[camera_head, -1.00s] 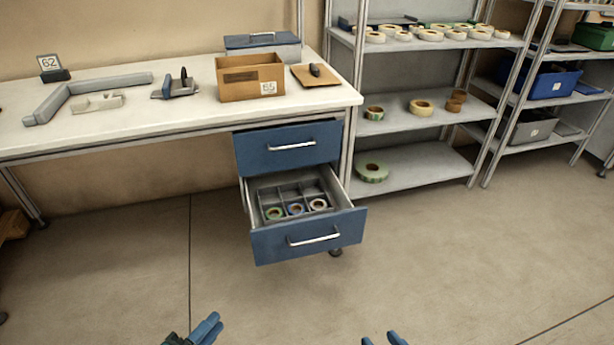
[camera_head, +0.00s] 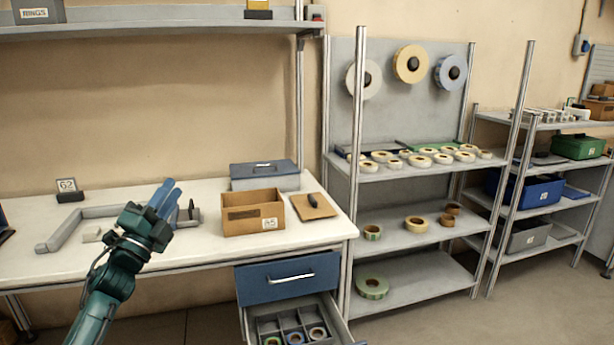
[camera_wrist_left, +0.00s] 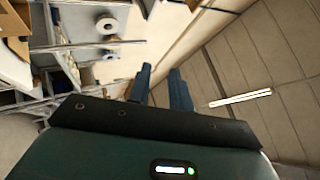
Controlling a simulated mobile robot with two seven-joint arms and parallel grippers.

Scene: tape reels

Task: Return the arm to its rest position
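My left gripper (camera_head: 171,187) is raised in the head view, in front of the workbench, with its blue fingers pointing up. In the left wrist view its two fingers (camera_wrist_left: 160,72) stand apart with nothing between them, so it is open and empty. The green left arm comes up from the bottom left of the head view and hides part of the bench top. My right gripper is not in view.
The workbench (camera_head: 200,250) carries a cardboard box (camera_head: 252,219) and a grey-blue case (camera_head: 264,183). Below it, an open drawer (camera_head: 342,325) holds tape reels. A shelf rack (camera_head: 405,290) with many reels stands to the right.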

